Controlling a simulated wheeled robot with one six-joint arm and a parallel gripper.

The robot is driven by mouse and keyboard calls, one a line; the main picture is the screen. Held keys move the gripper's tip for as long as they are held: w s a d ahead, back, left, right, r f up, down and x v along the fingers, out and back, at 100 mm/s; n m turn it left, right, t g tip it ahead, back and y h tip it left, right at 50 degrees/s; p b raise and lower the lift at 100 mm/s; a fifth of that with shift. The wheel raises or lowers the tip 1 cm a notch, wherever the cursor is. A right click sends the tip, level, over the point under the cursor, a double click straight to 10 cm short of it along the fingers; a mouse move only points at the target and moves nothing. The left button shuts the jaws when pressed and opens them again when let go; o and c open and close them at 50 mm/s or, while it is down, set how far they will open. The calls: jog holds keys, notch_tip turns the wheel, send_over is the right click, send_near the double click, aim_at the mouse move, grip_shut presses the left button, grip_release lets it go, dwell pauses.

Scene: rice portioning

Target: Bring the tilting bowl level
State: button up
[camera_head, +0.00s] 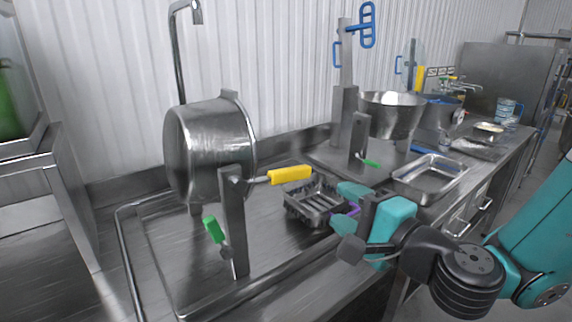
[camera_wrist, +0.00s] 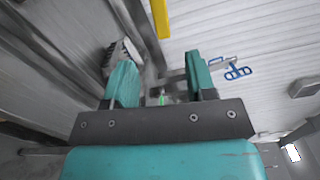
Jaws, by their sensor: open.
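The tilting bowl (camera_head: 208,145) is a large metal pot at the left in the head view. It lies tipped on its side on a metal upright (camera_head: 235,225), with its rounded base toward the left and its rim toward the right. A yellow handle (camera_head: 291,174) sticks out to the right from the upright; a yellow bar, likely this handle, also shows at the top of the wrist view (camera_wrist: 160,18). A green-tipped lever (camera_head: 213,229) sits low on the upright. My gripper (camera_head: 350,216) is open and empty, right of and below the yellow handle, apart from it.
A slotted metal tray (camera_head: 312,202) lies beside my gripper. A second metal bowl (camera_head: 391,115) stands behind, with a green lever (camera_head: 371,163) and blue handles (camera_head: 367,25) nearby. A shallow metal pan (camera_head: 430,178) is at the right. A pipe rail (camera_head: 127,255) bounds the left.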

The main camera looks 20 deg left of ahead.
aim_at(295, 176)
jog(key=p+x, duration=1.4)
jog(key=shift+w+a+r+p, duration=0.1)
jog(key=shift+a+r+p, duration=0.1)
jog(key=shift+a+p, duration=0.15)
jog(key=shift+w+a+f, duration=0.2)
jog(key=shift+w+a, duration=0.25)
jog(key=shift+c, duration=0.5)
grip_shut()
